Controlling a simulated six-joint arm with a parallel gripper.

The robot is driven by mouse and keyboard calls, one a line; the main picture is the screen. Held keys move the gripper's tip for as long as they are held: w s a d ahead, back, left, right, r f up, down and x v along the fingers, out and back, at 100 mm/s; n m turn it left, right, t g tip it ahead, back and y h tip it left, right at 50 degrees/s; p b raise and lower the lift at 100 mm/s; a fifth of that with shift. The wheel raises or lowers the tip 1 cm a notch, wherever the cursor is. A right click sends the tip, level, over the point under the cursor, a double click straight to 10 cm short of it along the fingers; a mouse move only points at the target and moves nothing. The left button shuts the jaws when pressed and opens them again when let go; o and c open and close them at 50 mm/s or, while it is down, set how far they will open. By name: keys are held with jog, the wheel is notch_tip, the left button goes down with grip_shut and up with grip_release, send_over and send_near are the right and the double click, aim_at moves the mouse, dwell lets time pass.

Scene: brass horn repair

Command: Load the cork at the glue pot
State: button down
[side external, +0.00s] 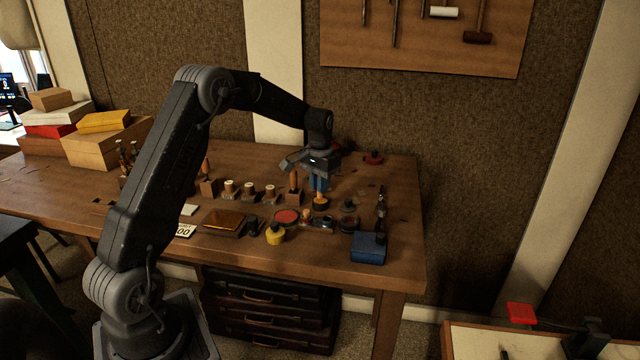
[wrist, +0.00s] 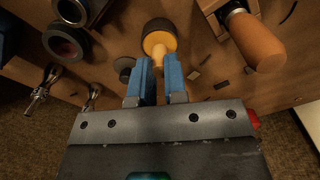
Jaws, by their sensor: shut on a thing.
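My gripper (side external: 319,190) points down over the right part of the bench, its blue fingers close together. In the wrist view my gripper (wrist: 157,82) is shut on the narrow neck of a yellow-orange knobbed piece (wrist: 159,47), which has a wide dark end. The piece also shows under the fingers in the side view (side external: 320,204), at or just above the bench; I cannot tell which. I cannot tell if it is the cork or a holder for it. A squat yellow pot with a dark top (side external: 275,236) stands near the front edge; I cannot confirm which item is the glue pot.
A blue box (side external: 369,249) sits at the bench's front right corner. Several small spools and blocks stand left of my gripper, with a red-topped dish (side external: 287,216) in front. The wrist view shows a wooden handle (wrist: 256,42) close at right and dark cups (wrist: 66,45) at left.

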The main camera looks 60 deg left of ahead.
jog(key=shift+f, duration=0.55)
dwell(0.9)
jog(key=shift+r, duration=3.55)
